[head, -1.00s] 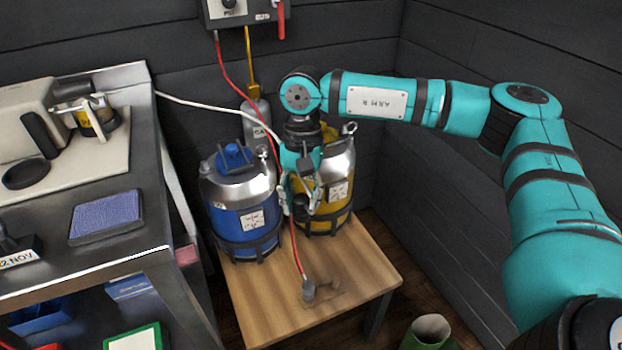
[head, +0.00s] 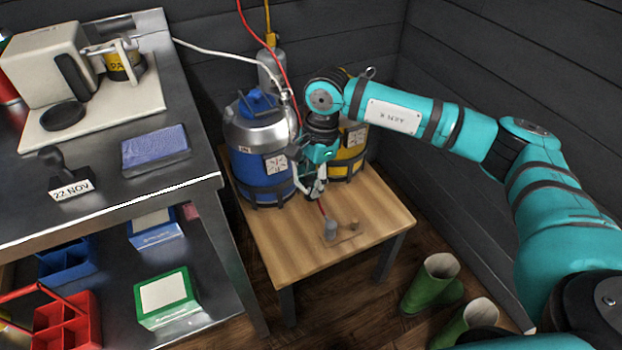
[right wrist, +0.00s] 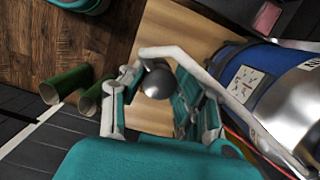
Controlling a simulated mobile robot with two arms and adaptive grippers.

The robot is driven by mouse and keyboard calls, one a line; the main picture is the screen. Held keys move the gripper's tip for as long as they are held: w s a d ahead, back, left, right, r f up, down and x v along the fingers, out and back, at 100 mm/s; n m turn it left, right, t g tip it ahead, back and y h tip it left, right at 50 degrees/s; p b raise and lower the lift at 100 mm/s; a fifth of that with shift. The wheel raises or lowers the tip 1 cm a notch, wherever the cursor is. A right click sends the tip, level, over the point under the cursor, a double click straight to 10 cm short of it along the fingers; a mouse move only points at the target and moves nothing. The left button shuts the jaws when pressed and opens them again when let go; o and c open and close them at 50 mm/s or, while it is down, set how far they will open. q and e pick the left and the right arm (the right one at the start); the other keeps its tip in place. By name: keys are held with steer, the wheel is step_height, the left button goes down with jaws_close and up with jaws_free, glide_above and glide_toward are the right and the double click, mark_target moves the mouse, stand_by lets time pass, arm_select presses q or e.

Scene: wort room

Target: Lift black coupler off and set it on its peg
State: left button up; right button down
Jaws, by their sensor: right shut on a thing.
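My right gripper (head: 317,185) is shut in front of the kegs, above the wooden stool. In the right wrist view its fingers (right wrist: 158,105) close around a dark rounded thing (right wrist: 156,81), which I take to be the black coupler; most of it is hidden in the head view. A grey coupler (head: 331,230) with a red hose stands on the stool's front part, beside a small peg (head: 353,226). My left gripper is not in view.
The stool top (head: 380,215) is bare at the right and front. A steel bench (head: 110,200) with a date stamp (head: 68,183) and a blue pad (head: 155,148) is at the left. Green boots (head: 435,280) stand on the floor at the right.

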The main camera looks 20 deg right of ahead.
steer(key=w+d+f+m+t, duration=0.1)
steer(key=d+f+m, duration=0.5)
steer(key=m, duration=0.6)
steer(key=m+t+h+b, duration=0.1)
steer(key=m+h, duration=0.1)
steer(key=m, duration=0.8)
glide_above(355, 219)
step_height(355, 219, down, 6)
steer(key=shift+s+f+b, duration=0.2)
steer(key=shift+f+b, duration=0.75)
steer(key=shift+f, duration=0.05)
steer(key=shift+f+b, duration=0.65)
steer(key=shift+f, duration=0.15)
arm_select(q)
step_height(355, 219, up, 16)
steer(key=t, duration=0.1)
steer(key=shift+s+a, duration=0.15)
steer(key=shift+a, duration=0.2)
arm_select(e)
steer(key=shift+f, duration=0.3)
arm_select(q)
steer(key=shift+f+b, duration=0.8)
steer(key=shift+b, duration=0.3)
arm_select(e)
steer(key=shift+f, duration=1.65)
steer(key=shift+c, duration=1.7)
jaws_free()
